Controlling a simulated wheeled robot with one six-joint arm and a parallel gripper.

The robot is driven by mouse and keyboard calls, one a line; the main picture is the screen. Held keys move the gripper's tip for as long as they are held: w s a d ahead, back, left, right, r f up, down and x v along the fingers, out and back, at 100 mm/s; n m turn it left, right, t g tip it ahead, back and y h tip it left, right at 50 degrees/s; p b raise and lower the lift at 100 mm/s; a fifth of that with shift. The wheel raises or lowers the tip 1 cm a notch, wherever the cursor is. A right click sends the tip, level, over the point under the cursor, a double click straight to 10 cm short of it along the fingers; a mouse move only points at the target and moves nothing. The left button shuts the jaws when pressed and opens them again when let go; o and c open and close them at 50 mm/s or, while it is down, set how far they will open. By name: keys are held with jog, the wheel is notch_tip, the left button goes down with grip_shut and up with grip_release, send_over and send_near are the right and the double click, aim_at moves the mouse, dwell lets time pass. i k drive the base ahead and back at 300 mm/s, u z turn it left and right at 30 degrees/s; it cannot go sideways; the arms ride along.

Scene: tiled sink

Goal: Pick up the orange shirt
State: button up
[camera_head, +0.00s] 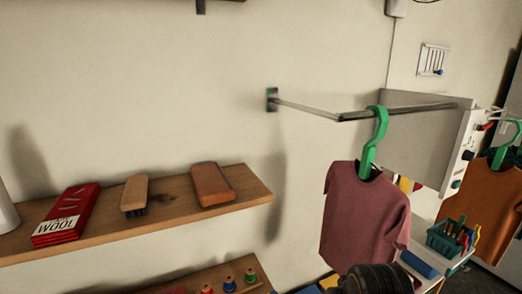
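The orange shirt (485,208) hangs on a green hanger (507,145) at the right edge, partly cut off by the frame. A white control panel with knobs overlaps its upper left, and a teal basket stands in front of its lower part. A dull red shirt (362,218) hangs nearer, on another green hanger (369,150) from a metal wall rod (410,110). My gripper's fingers do not show. A dark rounded part at the bottom edge, below the red shirt, may be my arm.
A wooden shelf (240,190) at left holds a red wool box (68,212), a brush (135,193) and a brown block (211,185). Thread spools stand on a lower shelf. The teal basket (440,240) holds pegs beside a blue item (418,264). The metal rod juts from the wall.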

aim_at(489, 194)
jog(key=z, duration=2.65)
jog(key=i, duration=2.6)
jog(key=u, duration=2.6)
